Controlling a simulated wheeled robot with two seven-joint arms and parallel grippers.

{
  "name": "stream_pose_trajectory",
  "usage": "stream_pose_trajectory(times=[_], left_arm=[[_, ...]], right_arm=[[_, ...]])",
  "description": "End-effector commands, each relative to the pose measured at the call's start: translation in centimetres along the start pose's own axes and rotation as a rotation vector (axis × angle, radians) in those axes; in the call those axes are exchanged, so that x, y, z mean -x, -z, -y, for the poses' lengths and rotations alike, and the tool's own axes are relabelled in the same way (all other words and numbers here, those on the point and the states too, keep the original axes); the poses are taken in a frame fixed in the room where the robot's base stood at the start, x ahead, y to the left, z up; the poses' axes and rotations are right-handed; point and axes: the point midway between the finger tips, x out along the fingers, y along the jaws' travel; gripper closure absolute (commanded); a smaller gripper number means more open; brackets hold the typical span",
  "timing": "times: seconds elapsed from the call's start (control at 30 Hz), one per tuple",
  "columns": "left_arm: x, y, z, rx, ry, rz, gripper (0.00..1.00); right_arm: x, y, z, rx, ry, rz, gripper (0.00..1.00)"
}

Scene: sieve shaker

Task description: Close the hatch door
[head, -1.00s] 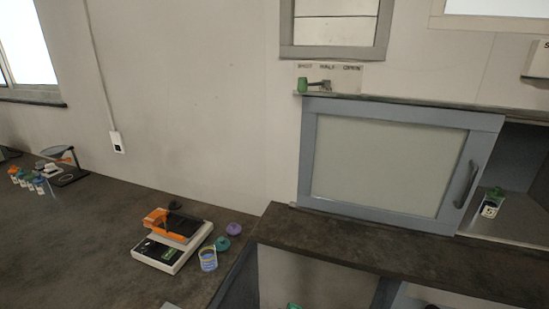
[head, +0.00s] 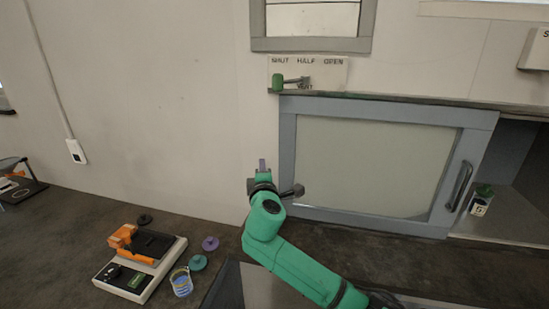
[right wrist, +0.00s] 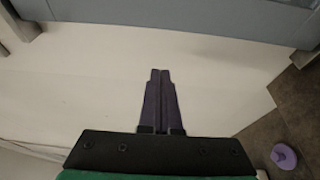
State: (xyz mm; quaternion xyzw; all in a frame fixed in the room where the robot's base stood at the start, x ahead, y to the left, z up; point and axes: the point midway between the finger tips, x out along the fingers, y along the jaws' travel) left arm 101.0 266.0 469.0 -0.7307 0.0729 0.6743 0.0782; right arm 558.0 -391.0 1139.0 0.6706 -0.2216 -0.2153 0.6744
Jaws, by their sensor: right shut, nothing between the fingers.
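The hatch door is a blue-grey framed panel with a pale pane (head: 375,165) in the head view, with a dark vertical handle (head: 459,187) at its right side. To its right is a dark opening with a green-topped jar (head: 481,201) inside. My right gripper (head: 262,163) is in front of the wall, just left of the door's left frame, pointing up in the picture, apart from the handle. In the right wrist view its fingers (right wrist: 160,75) are together and empty. My left gripper is out of view.
A ledge runs below the door. On the lower counter are an orange-and-white device (head: 140,262), a purple lid (head: 210,243), a teal lid (head: 198,262) and a striped cup (head: 181,282).

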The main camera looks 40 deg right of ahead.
Motion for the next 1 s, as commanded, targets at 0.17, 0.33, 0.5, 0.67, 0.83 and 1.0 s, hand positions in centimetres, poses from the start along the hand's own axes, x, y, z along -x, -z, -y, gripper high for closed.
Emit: stream_pose_trajectory(times=[0.17,0.33,0.5,0.67,0.83,1.0], left_arm=[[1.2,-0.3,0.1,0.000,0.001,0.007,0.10],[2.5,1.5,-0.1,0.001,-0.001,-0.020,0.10],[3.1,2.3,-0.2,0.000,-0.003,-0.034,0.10],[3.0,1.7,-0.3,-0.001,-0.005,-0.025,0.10],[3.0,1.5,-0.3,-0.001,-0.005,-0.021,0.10],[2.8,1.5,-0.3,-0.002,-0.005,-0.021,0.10]], right_arm=[[-3.5,-0.1,-0.3,0.000,0.001,0.003,1.00],[-3.8,-1.9,-0.2,0.004,0.004,0.000,1.00],[-3.2,-3.5,0.0,0.001,0.004,0.000,1.00],[-3.1,-3.8,0.1,-0.001,0.002,-0.001,1.00],[-3.1,-3.8,0.2,-0.001,0.003,0.000,1.00],[-3.4,-4.0,0.2,-0.001,0.003,0.001,1.00]])
